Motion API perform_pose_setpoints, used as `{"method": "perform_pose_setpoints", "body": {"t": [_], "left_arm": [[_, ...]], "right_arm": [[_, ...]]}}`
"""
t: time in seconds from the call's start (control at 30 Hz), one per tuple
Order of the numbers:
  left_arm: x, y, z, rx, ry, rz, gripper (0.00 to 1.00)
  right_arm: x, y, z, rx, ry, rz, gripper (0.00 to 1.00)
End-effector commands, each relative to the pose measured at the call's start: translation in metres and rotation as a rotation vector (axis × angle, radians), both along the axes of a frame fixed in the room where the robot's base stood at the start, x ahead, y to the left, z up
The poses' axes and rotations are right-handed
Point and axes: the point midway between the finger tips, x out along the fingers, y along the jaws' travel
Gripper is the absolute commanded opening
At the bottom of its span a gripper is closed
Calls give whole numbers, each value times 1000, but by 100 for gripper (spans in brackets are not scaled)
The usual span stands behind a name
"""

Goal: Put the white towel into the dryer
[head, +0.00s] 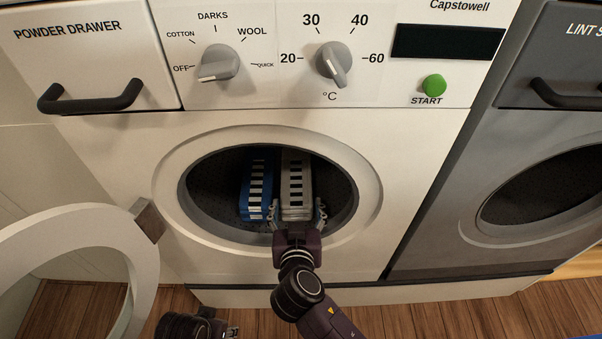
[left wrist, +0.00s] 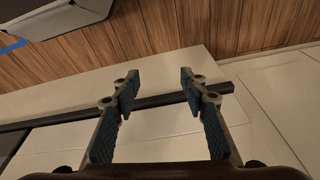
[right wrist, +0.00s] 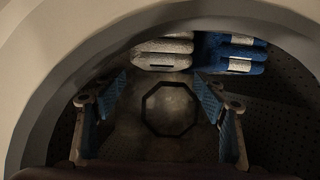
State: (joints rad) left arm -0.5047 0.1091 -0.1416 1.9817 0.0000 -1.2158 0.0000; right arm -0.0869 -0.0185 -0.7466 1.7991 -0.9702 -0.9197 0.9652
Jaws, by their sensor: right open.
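The white towel (head: 296,180) is folded, with dark stripes, inside the drum of the white washer (head: 400,150). It also shows in the right wrist view (right wrist: 162,52). My right gripper (head: 297,208) is inside the round opening, open. In the head view its fingers flank the towel's near end; in the right wrist view the towel lies beyond the fingertips (right wrist: 160,85), not gripped. The grey machine at right, marked "LINT S…", appears to be the dryer (head: 445,170); its round front is dark. My left gripper (left wrist: 160,85) is open and empty, low at the front.
A folded blue towel (head: 256,185) lies left of the white one in the drum. The washer door (head: 145,265) stands open to the left. The rim (head: 370,190) surrounds my right gripper. Wooden floor (head: 420,320) lies in front.

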Motion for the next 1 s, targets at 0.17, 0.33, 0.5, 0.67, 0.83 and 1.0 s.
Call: {"method": "perform_pose_setpoints", "body": {"t": [0.17,0.33,0.5,0.67,0.83,1.0], "left_arm": [[1,0,8,0,-5,1,40],[2,0,19,-1,-13,2,40],[2,1,37,-1,-21,3,40],[1,1,45,-1,-23,4,40],[1,1,46,-1,-23,4,40],[1,1,46,-1,-23,4,40]], "right_arm": [[17,0,-8,-1,-1,-1,65],[35,0,-18,-3,-2,0,65],[58,1,-31,-3,-2,0,65],[68,1,-35,-1,-1,-1,65],[69,1,-35,0,0,0,65],[69,1,-35,0,0,0,52]]}}
